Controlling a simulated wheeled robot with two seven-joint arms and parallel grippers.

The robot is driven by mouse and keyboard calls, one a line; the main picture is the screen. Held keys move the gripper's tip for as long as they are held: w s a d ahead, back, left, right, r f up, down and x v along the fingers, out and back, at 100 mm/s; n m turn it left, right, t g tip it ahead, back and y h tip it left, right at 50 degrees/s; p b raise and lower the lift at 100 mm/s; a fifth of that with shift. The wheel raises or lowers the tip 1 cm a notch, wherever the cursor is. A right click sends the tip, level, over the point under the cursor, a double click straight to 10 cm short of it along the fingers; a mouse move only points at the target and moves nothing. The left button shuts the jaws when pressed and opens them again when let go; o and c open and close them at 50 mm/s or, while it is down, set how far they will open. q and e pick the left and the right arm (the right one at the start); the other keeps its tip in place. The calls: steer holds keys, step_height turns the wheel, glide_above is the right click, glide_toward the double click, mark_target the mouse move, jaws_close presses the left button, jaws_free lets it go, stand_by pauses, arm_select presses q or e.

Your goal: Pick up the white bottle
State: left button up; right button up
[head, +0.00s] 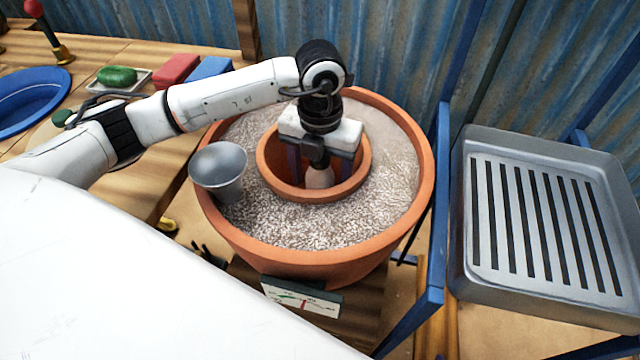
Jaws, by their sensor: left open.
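A pale bottle-shaped object (320,179), probably the white bottle, stands inside the small terracotta pot (276,181). My left gripper (318,168) reaches down into this pot from above. It is open, with one dark finger on each side of the bottle. The gripper and its wrist hide the bottle's upper part, and I cannot tell whether the fingers touch it. My right gripper is not in view.
The small pot sits in grey gravel (290,226) inside a large terracotta pot (425,165). A metal bucket (219,178) stands left in the gravel. A slotted metal tray (480,290) is right, beyond blue posts (436,230).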

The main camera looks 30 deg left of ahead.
arm_select(q)
step_height(320, 180, down, 2)
steer(key=shift+r, duration=0.1)
steer(key=c, duration=1.4)
